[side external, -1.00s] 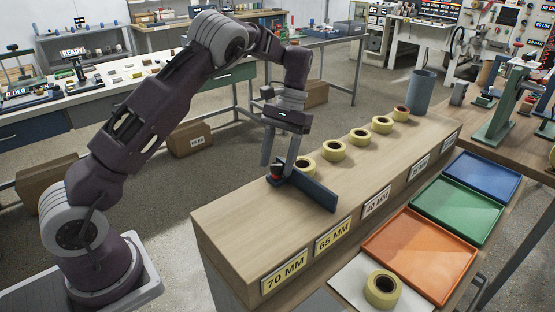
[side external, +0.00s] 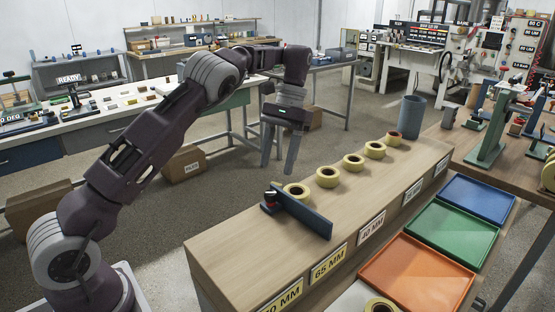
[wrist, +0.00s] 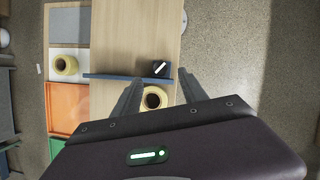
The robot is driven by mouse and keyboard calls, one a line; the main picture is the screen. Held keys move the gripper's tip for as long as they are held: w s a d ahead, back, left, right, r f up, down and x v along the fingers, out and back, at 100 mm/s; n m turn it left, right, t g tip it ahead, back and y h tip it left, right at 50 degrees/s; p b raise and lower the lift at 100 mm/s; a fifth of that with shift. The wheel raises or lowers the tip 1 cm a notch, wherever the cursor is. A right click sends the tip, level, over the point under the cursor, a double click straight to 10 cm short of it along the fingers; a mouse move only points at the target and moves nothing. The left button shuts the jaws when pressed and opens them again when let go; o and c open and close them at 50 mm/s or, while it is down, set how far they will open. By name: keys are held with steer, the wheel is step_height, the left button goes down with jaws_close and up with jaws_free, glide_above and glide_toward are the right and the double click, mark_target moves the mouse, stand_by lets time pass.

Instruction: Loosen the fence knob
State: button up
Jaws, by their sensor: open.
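The fence (side external: 303,214) is a blue plate standing across the wooden bench top. In the wrist view the knob (wrist: 160,68) is black with a slanted white line, beside the blue fence (wrist: 112,77). My gripper (side external: 278,170) is open and empty, pointing down above and behind the knob, apart from it. In the wrist view, the fingers of my gripper (wrist: 159,76) are spread, with the knob just beyond their tips and a yellow roll (wrist: 155,98) visible between them.
Several yellow rolls (side external: 328,176) stand in a row on the bench (side external: 235,245), ending near a grey-blue cylinder (side external: 411,117). Orange (side external: 415,265), green (side external: 452,233) and blue (side external: 478,200) trays lie at right. The bench's near left top is clear.

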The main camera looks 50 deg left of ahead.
mark_target(271, 193)
steer(key=shift+s+d+r+m+t, duration=0.15)
steer(key=shift+r+m+t, duration=0.1)
steer(key=shift+m+t, duration=0.45)
steer(key=s+m+t, duration=0.1)
steer(key=s+m+t+y, duration=0.1)
steer(key=shift+s+d+m+t, duration=0.15)
steer(key=shift+d+m+t, duration=0.15)
steer(key=shift+t, duration=0.1)
steer(key=shift+s+f, duration=0.1)
steer(key=shift+f, duration=0.2)
step_height(271, 193, down, 7)
steer(key=shift+r, duration=0.1)
jaws_close()
